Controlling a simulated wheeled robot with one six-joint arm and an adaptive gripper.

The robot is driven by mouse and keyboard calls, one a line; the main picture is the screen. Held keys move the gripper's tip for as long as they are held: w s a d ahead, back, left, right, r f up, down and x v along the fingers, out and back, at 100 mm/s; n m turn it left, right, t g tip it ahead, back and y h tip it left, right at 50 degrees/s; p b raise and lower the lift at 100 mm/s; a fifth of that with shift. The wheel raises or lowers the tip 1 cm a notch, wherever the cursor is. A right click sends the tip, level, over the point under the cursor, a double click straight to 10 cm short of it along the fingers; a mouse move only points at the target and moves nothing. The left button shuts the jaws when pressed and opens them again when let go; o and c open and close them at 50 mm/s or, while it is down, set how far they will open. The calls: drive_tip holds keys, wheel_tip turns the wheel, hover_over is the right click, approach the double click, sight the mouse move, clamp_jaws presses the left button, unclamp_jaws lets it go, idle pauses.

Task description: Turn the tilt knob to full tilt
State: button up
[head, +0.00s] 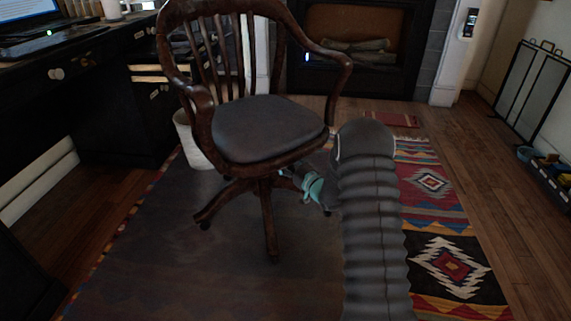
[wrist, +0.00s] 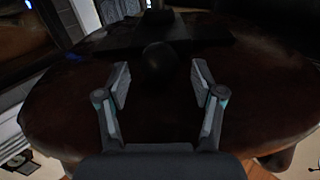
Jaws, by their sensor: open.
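A wooden swivel chair (head: 268,130) with a grey seat cushion stands on the rug. In the wrist view the round brown underside of its seat (wrist: 70,110) fills most of the picture. A dark round knob (wrist: 159,59), which looks like the tilt knob, is just beyond and between my fingertips, in front of a dark bracket (wrist: 208,30). My gripper (wrist: 161,78) is open, one finger to each side below the knob, apparently not touching it. In the head view my gripper (head: 312,187) shows in part under the seat's right side; the knob is hidden there.
The chair's legs (head: 268,225) spread low beside my gripper. A dark desk (head: 100,75) with a laptop stands at the left, a white bin (head: 192,150) behind the chair. A fireplace (head: 350,60) is at the back. Patterned rug (head: 440,215) and bare floor lie at the right.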

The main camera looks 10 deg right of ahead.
drive_tip(key=shift+w+a, duration=0.25)
drive_tip(key=shift+w, duration=0.2)
drive_tip(key=c, duration=1.1)
drive_tip(key=shift+c, duration=0.2)
drive_tip(key=shift+n, duration=3.1)
